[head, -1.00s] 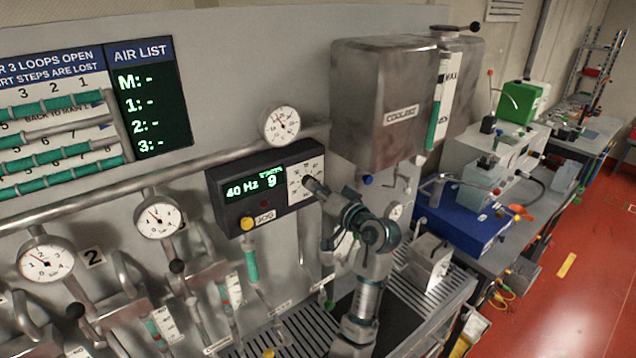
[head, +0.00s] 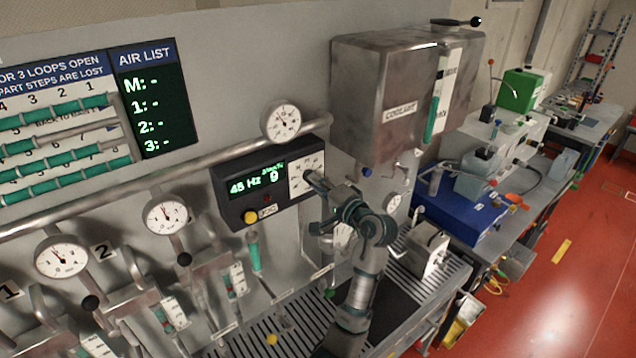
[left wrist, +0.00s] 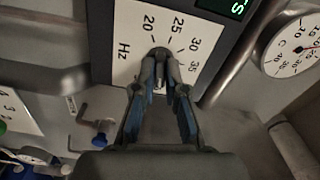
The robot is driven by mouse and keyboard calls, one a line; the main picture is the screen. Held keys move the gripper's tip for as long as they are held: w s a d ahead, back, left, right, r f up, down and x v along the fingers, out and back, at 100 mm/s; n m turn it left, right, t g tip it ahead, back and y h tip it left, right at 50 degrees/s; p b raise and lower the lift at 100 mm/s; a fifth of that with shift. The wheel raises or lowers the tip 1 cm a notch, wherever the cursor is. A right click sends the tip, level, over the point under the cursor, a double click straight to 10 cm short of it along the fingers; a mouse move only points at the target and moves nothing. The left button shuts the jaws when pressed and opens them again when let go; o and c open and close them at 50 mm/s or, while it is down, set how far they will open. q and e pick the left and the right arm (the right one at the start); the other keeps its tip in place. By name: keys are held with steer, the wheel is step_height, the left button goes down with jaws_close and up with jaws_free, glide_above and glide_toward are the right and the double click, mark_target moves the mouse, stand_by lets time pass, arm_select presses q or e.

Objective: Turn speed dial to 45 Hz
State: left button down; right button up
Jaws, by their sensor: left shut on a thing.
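The speed dial's white scale plate (head: 298,178) is at the right end of the black drive box (head: 232,208). The box's green display (head: 256,184) reads 45 Hz. My left gripper (head: 314,179) reaches the dial from below right and covers part of the scale. In the left wrist view, the gripper's fingers (left wrist: 160,78) are shut on the dark knob (left wrist: 160,52) at the middle of the plate. The marks 20, 25, 30 and 35 and the letters Hz show around it. The knob's pointer is hidden by the fingers. My right gripper is out of view.
A yellow button (head: 250,217) and JOG label sit under the display. A round gauge (head: 283,122) and pipe are just above the box. The coolant tank (head: 375,100) hangs to the right. A grated bench (head: 440,290) lies below.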

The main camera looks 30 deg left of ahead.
arm_select(q)
steer(key=shift+r, duration=0.1)
stand_by(0.4)
steer(key=c, duration=1.2)
jaws_free()
steer(key=shift+w, duration=0.15)
steer(key=shift+w+f, duration=0.15)
steer(key=shift+f, duration=0.05)
steer(key=v, duration=1.2)
steer(key=shift+f, duration=0.1)
steer(key=shift+a, duration=0.1)
